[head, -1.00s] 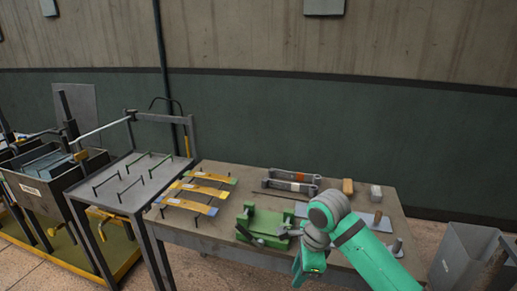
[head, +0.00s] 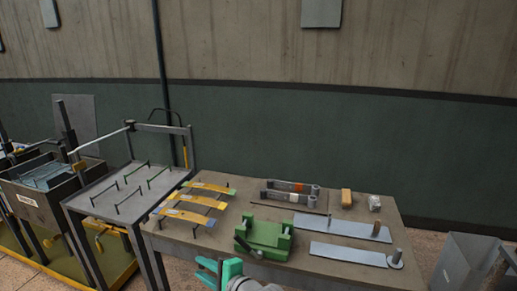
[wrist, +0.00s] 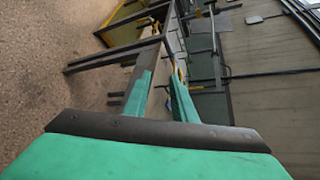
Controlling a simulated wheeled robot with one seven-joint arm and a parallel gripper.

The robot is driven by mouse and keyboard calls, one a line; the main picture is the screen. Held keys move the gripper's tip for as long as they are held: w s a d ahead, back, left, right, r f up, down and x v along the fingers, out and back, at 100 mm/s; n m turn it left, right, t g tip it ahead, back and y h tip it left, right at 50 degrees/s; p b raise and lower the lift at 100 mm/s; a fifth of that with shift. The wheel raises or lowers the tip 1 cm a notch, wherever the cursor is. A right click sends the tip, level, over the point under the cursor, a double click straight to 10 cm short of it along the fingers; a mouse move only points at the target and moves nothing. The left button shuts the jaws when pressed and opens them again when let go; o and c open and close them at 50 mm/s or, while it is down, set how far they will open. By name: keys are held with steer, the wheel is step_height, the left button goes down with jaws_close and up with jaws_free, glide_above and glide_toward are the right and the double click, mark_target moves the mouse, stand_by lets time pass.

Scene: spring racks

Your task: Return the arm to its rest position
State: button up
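My gripper shows in the wrist view (wrist: 161,92), with its two teal fingers apart and nothing visible between them. In the head view, teal and grey parts of my arm are at the bottom edge, in front of the workbench (head: 190,246). Most of the arm is out of that view. The wrist view is turned on its side and shows floor on the left and racks beyond the fingers.
A grey bin (head: 462,262) stands at the right.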

steer(key=s+d+f+t+h, duration=0.3)
steer(key=s+f+h, duration=0.1)
steer(key=s+f, duration=0.5)
steer(key=s+d+f+t+h, duration=0.35)
steer(key=s+f, duration=0.25)
steer(key=s, duration=0.5)
steer(key=s+d+n+h, duration=0.1)
steer(key=s+d+n, duration=0.2)
steer(key=s, duration=0.5)
steer(key=s+d+n+h, duration=0.1)
steer(key=s+d+n, duration=0.2)
steer(key=s+n, duration=0.2)
steer(key=s+d+r+n+h, duration=0.1)
steer(key=s+d+n, duration=0.2)
steer(key=s, duration=0.7)
steer(key=shift+s+d+n+g, duration=0.2)
steer(key=shift+s+n+g, duration=0.15)
steer(key=shift+n, duration=0.65)
